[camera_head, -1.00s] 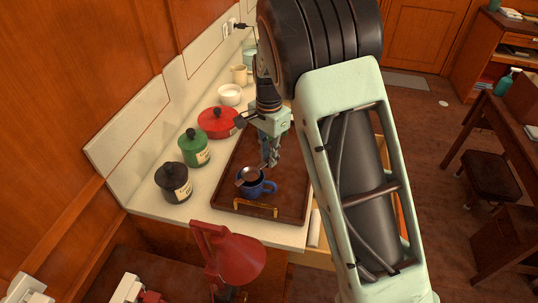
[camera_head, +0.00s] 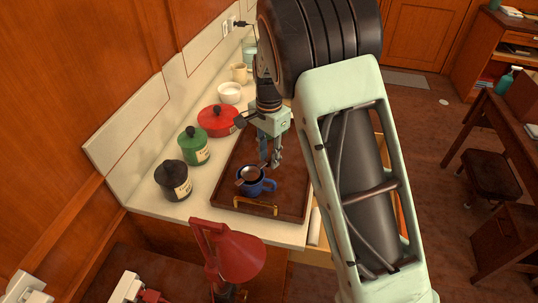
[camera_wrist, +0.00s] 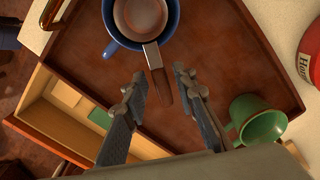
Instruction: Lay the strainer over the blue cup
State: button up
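The blue cup (camera_head: 270,185) stands upright on the wooden tray, near its gold handle; it also shows at the top of the wrist view (camera_wrist: 171,18). The strainer (camera_head: 250,173) rests over the cup's mouth, its round bowl (camera_wrist: 144,16) inside the rim. Its handle, with a brown end (camera_wrist: 162,88), reaches out over the rim towards my gripper. My gripper (camera_wrist: 160,84) is open, its fingers apart on either side of the handle's end with visible gaps. In the head view my gripper (camera_head: 270,163) is just behind the cup.
The tray (camera_head: 290,205) sits on a pale counter. A green mug (camera_wrist: 262,127) is on the tray, right of my fingers in the wrist view. Black (camera_head: 174,181) and green (camera_head: 194,147) jars and a red pot (camera_head: 217,121) line the wall side. A red lamp (camera_head: 235,255) stands in front.

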jog(key=shift+o, duration=0.5)
notch_tip(320, 180, up, 12)
dwell(0.3)
dwell(0.3)
